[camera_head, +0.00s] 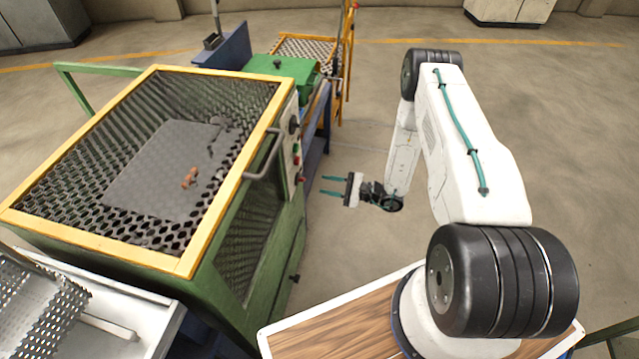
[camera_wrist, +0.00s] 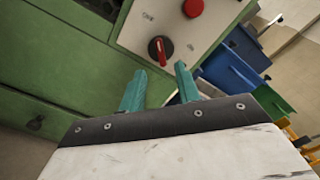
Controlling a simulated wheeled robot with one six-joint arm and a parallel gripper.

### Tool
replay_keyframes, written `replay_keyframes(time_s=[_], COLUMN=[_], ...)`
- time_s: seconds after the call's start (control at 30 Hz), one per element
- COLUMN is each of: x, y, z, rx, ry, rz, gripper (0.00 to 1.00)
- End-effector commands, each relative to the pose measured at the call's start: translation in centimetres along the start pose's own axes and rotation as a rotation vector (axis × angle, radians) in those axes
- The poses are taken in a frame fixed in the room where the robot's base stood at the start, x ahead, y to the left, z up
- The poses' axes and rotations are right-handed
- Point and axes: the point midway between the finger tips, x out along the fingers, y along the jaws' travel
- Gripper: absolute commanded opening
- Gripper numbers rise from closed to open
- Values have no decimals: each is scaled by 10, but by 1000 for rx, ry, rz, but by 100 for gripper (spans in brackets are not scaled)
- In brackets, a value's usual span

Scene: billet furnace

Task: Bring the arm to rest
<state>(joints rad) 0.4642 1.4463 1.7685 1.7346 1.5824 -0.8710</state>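My gripper (camera_head: 333,186) is at the end of my white arm, right of the green furnace machine (camera_head: 262,259) in the head view. Its two teal fingers point left toward the machine's control panel. In the wrist view my gripper (camera_wrist: 159,91) shows both fingers spread apart with nothing between them. Beyond the fingertips is the panel with a red-and-black rotary switch (camera_wrist: 161,51) and a red button (camera_wrist: 193,8). The fingers appear apart from the panel, though the exact distance cannot be told.
A yellow-framed mesh guard (camera_head: 180,265) tops the machine, with small copper-coloured pieces (camera_head: 190,178) inside. A handle (camera_head: 264,161) juts from its side. A perforated metal tray (camera_head: 38,309) is at lower left. A wooden top (camera_head: 335,332) lies below my arm. Open floor (camera_head: 560,130) lies right.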

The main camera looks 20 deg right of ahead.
Motion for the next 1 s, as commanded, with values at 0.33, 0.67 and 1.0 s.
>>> replay_keyframes(time_s=[0.33, 0.67, 1.0], x=[-3, -3, -13], y=[0, 3, 21], z=[0, 0, 90], rx=[0, 49, 272], ry=[0, -1, -183], rz=[0, 13, 365], gripper=[33, 33, 33])
